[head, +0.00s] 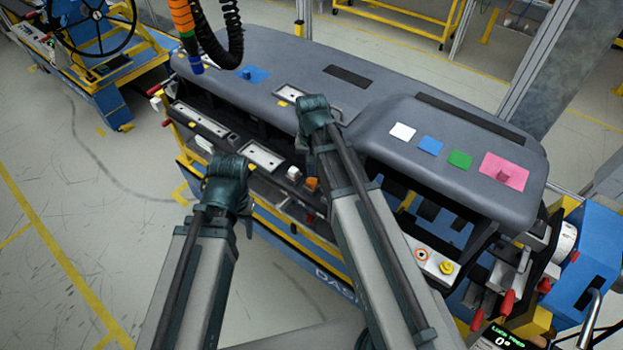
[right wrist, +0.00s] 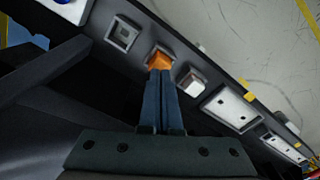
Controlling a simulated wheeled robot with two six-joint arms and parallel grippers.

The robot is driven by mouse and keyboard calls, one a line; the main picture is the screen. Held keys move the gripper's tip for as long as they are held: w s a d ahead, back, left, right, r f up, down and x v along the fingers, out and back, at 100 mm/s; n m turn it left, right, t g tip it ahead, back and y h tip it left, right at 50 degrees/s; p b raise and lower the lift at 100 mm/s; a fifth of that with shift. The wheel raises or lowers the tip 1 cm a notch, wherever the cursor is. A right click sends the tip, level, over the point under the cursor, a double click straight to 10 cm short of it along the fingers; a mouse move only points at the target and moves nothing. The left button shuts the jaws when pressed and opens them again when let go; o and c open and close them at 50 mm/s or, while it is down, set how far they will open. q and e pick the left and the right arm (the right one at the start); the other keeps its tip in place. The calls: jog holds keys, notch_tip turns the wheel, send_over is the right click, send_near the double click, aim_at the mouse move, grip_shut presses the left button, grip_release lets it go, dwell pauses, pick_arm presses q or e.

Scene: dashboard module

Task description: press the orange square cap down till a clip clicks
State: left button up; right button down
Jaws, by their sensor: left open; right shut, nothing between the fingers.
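The orange square cap (right wrist: 160,60) sits in a grey square frame on the dark lower panel, just beyond my right fingertips in the right wrist view. It also shows in the head view (head: 311,183), beside my right arm. My right gripper (right wrist: 159,74) is shut and empty, its blue fingers together and overlapping the cap's near edge. I cannot tell whether they touch it. In the head view the right fingers are hidden behind my arm. My left gripper (head: 246,207) is open in front of the panel, left of the cap; its fingertips are hard to make out.
A white square cap (right wrist: 191,82) is beside the orange one, and an empty-looking grey square frame (right wrist: 122,35) is on the other side. A pale plate (right wrist: 229,107) lies further along the panel. The grey dashboard (head: 400,115) overhangs the panel. Coiled hoses (head: 222,45) hang at the upper left.

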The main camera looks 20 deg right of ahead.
jog(key=shift+f+b, duration=1.15)
jog(key=shift+b, duration=0.05)
dwell(2.0)
jog(key=shift+r, duration=0.1)
dwell(0.6)
notch_tip(320, 180, up, 8)
jog(key=p, duration=0.8)
jog(key=shift+s+a+f, duration=0.15)
jog(key=shift+f, duration=0.2)
jog(key=s+a+f+n+h+b, duration=0.1)
jog(key=s+a+f+n+b, duration=0.7)
jog(key=s+f+b, duration=0.6)
jog(key=shift+a+f+b, duration=0.3)
jog(key=shift+a+b, duration=0.25)
jog(key=shift+a, duration=0.45)
